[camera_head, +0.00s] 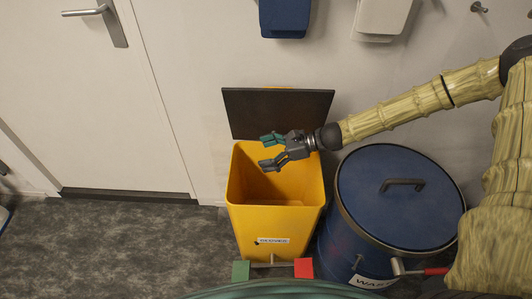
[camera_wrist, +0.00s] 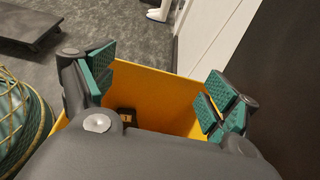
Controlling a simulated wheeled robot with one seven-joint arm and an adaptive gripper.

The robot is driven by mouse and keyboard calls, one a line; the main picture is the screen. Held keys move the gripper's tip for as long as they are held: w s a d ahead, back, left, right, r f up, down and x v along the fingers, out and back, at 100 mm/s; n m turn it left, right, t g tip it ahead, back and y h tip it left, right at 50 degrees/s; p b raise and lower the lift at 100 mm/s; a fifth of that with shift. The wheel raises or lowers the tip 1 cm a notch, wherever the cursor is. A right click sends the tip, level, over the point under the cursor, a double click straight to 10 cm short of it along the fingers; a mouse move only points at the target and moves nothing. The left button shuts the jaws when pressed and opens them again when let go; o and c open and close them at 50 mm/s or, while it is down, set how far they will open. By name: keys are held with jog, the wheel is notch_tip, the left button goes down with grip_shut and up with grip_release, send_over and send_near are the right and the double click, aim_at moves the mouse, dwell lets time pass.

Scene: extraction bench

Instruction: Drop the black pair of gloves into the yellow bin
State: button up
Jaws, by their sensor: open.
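The yellow bin (camera_head: 276,222) stands on the floor against the wall, with its dark lid (camera_head: 277,108) raised behind it. My gripper (camera_head: 266,151) is open and over the bin's mouth, with nothing between its fingers. In the wrist view, my open gripper (camera_wrist: 160,84) has green finger pads, and the yellow wall of the bin (camera_wrist: 155,95) shows between them. A small dark shape (camera_wrist: 126,115) shows low inside the bin; I cannot tell whether it is the black pair of gloves. The gloves are not clearly visible in either view.
A blue drum (camera_head: 385,195) with a handled lid stands close to the bin's right side. A white door (camera_head: 85,90) is at left. Blue (camera_head: 285,17) and white (camera_head: 381,18) wall units hang above. The grey floor (camera_head: 120,240) left of the bin is clear.

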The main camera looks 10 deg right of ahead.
jog(key=v, duration=1.2)
